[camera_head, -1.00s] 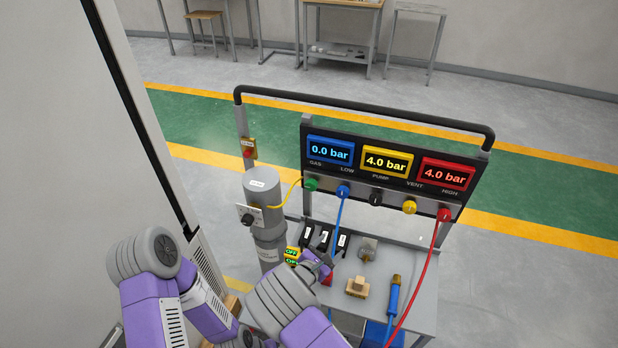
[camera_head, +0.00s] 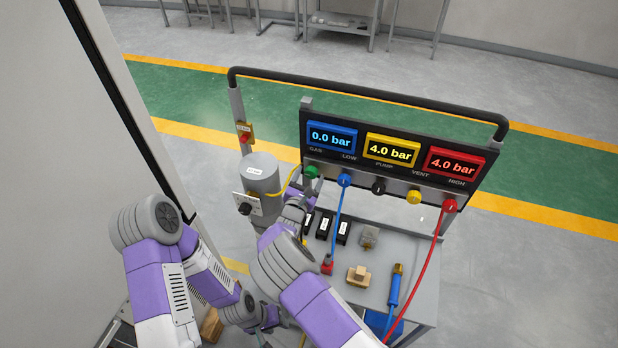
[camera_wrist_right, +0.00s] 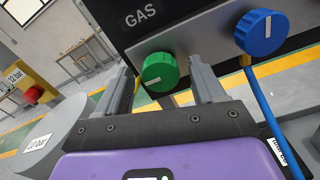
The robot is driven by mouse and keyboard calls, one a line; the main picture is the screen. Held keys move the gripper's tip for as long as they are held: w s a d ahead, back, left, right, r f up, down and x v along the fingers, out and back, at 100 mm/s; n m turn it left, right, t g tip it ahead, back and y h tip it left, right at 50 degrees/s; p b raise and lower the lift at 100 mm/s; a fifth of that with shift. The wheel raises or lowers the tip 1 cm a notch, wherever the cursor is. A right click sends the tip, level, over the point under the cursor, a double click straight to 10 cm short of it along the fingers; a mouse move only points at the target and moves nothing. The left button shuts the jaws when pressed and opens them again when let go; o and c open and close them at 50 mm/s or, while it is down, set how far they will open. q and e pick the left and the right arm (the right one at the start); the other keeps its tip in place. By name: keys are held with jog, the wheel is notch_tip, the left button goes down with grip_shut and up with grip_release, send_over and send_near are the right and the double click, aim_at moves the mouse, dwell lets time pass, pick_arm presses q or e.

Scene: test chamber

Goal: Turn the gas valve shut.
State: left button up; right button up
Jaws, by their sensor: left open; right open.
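The gas valve is a green knob (camera_head: 311,171) under the GAS label, at the left end of the panel. In the right wrist view the green knob (camera_wrist_right: 160,72) has a short white mark slanting across its face. My right gripper (camera_head: 309,184) is open at the knob. In the wrist view its two fingers stand on either side of the knob; I cannot tell whether they touch it. My left gripper (camera_head: 264,336) is low in the head view, partly hidden by my arms and away from the panel.
A blue knob (camera_head: 345,180) sits right of the green one, with a blue hose (camera_head: 338,222) below. The panel's displays (camera_head: 391,150) read 0.0, 4.0 and 4.0 bar. A grey cylinder (camera_head: 262,174) stands at left.

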jog(key=c, duration=1.1)
jog(key=shift+o, duration=0.2)
jog(key=shift+w, duration=0.1)
jog(key=shift+d+f+m+b, duration=0.1)
jog(key=shift+f+m+b, duration=0.1)
jog(key=shift+m+b, duration=1)
jog(key=m+b, duration=0.4)
jog(key=b, duration=0.1)
jog(key=m+b, duration=0.4)
jog(key=b, duration=0.2)
jog(key=m+b, duration=0.3)
jog(key=b, duration=0.3)
jog(key=shift+d+f+m, duration=0.1)
jog(key=shift+f+m, duration=0.15)
jog(key=shift+m, duration=0.15)
jog(key=shift+r+m+b, duration=0.1)
jog(key=shift+m+b, duration=0.55)
jog(key=shift+m, duration=0.05)
jog(key=shift+r+m, duration=0.1)
jog(key=shift+m, duration=1)
